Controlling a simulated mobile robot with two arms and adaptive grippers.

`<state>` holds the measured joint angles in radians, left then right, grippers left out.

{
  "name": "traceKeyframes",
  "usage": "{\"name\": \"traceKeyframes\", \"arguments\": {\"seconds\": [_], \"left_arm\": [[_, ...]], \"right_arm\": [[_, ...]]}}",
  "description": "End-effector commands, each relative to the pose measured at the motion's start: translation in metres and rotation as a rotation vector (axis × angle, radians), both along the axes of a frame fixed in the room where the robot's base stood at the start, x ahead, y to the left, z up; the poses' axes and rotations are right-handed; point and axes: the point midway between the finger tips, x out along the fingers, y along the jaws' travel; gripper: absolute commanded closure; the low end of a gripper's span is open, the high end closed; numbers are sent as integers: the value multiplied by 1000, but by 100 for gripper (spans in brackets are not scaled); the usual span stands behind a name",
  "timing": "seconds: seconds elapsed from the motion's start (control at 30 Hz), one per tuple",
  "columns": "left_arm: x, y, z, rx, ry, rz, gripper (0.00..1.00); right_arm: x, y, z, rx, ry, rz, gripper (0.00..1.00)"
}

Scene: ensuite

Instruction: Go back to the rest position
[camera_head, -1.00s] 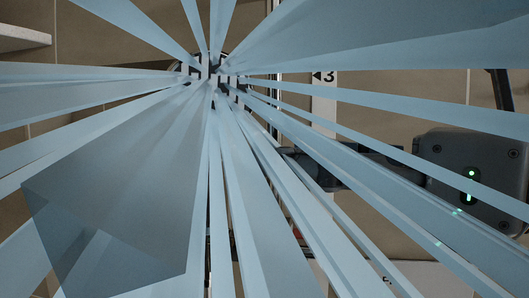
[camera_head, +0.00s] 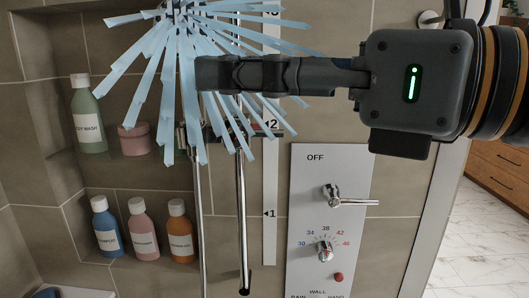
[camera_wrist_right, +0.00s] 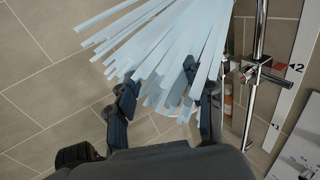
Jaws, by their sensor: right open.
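My right gripper (camera_head: 205,76) reaches in from the right in the head view, in front of the shower wall, with its fingers pointing left at the spray. It also shows in the right wrist view (camera_wrist_right: 165,95), where its two fingers stand apart with nothing held between them. Pale blue water streaks (camera_head: 150,60) fan out from the shower head at the top and pass around the fingertips. The streaks (camera_wrist_right: 165,45) cover the upper middle of the wrist view and partly hide the fingers. The shower head is mostly hidden. My left gripper is out of view.
A control panel (camera_head: 309,190) carries a lever (camera_head: 345,201) pointing right, a dial (camera_head: 323,250) and a red button (camera_head: 338,277). Chrome rails (camera_head: 241,210) run down the wall. Niches at left hold several bottles, including a green one (camera_head: 88,125). A wooden cabinet (camera_head: 500,170) stands at right.

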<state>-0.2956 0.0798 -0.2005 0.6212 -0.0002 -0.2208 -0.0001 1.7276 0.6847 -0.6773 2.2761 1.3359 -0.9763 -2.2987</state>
Motion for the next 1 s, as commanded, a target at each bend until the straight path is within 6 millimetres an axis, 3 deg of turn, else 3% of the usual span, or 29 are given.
{"name": "traceKeyframes", "arguments": {"seconds": [0.37, 0.57, 0.77, 1.0], "left_arm": [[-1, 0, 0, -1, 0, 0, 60], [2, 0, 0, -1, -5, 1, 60], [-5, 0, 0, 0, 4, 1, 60], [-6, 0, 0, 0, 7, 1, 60]], "right_arm": [[33, 0, -35, 95, 221, -35, 48], [60, -2, -68, 193, 421, -76, 48], [98, -9, -127, 362, 744, -162, 48], [138, -32, -241, 702, 1271, -369, 48]]}}
